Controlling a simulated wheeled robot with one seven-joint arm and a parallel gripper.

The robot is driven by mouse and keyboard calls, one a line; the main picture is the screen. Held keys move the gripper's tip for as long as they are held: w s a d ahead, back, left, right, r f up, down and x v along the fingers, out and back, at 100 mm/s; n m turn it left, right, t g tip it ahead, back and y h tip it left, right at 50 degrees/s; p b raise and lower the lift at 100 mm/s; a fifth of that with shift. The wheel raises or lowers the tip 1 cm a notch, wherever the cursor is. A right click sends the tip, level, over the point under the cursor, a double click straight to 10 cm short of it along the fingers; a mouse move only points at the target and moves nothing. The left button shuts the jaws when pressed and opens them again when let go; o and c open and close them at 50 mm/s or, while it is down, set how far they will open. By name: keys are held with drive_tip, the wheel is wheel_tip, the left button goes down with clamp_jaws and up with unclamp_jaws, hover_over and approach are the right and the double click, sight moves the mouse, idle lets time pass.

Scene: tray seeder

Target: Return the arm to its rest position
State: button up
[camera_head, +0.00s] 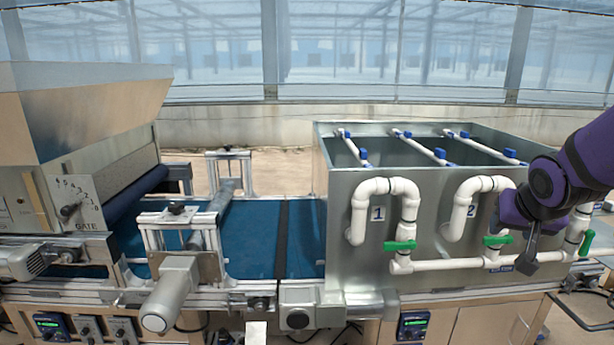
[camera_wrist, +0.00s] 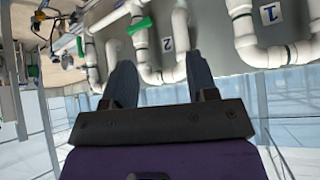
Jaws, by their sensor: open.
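My purple arm comes in from the right edge of the head view, and my gripper (camera_head: 528,258) points down in front of the metal tank's (camera_head: 345,245) right part. It overlaps the white pipes near the green valve handle (camera_head: 497,240) in that view; I cannot tell whether it touches them. In the wrist view my gripper (camera_wrist: 160,88) shows two dark fingers apart with nothing between them. Beyond the fingers are the white pipes and the label 2 (camera_wrist: 168,44).
A blue conveyor belt (camera_head: 245,240) runs left of the tank. A hopper (camera_head: 75,110) with a gate dial (camera_head: 70,210) stands at the far left. Another green handle (camera_head: 399,246) sits on the left pipe. A greenhouse wall is behind.

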drive_tip(key=s+a+r+n+g+y, duration=0.1)
drive_tip(key=s+a+r, duration=0.3)
drive_tip(key=s, duration=0.5)
drive_tip(key=s+a+r+n+g+y, duration=0.1)
drive_tip(key=s+a+r+n, duration=0.2)
drive_tip(key=s, duration=0.7)
drive_tip(key=shift+a+r, duration=0.5)
drive_tip(key=shift+r, duration=0.3)
drive_tip(key=shift+d, duration=0.1)
